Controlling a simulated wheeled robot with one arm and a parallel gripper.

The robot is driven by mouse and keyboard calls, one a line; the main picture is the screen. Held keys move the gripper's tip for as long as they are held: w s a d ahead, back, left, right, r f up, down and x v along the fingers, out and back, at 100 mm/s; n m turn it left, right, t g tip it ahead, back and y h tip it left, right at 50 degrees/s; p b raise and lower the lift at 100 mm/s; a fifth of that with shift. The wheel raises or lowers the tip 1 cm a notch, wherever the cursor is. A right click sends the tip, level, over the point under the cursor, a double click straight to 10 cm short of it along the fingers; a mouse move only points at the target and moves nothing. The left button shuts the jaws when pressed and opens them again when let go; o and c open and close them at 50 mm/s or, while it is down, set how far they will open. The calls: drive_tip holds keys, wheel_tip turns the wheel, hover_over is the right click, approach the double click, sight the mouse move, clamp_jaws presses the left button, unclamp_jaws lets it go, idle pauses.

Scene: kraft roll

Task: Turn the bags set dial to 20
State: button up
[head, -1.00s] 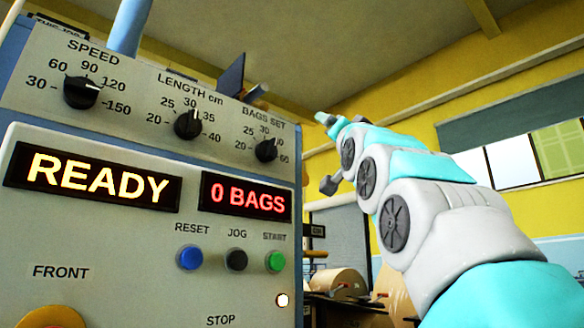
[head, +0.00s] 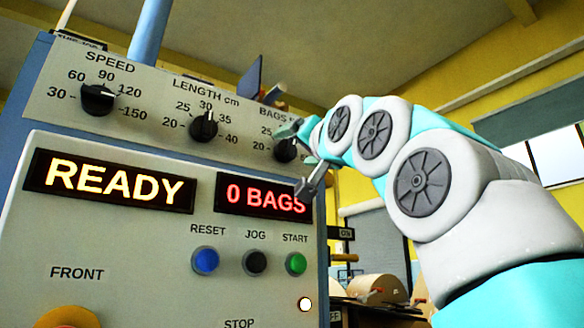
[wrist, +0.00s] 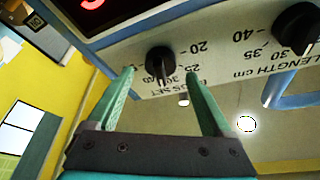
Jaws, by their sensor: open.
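The bags set dial (head: 286,150) is a small black knob at the right end of the panel's top row. My gripper partly covers its scale in the head view. The dial (wrist: 159,60) shows whole in the wrist view, upside down, with 20 and 25 to its right. Its exact setting is too small to tell. My gripper (head: 302,157) is at the panel's right edge, close to the dial. In the wrist view my gripper (wrist: 159,72) is open, with one green finger on each side of the dial in the picture. Contact with the knob is not clear.
The length dial (head: 204,126) and speed dial (head: 97,98) sit left on the same panel. Below are a READY display (head: 108,180), a 0 BAGS display (head: 262,195), and reset (head: 205,260), jog (head: 255,262) and start (head: 295,264) buttons.

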sight(285, 150)
drive_tip(key=shift+p+x, duration=0.3)
drive_tip(key=shift+x, duration=0.5)
drive_tip(key=shift+w+a+r, duration=0.25)
drive_tip(key=shift+w+r, duration=0.05)
drive_tip(key=shift+w, duration=0.25)
clamp_jaws()
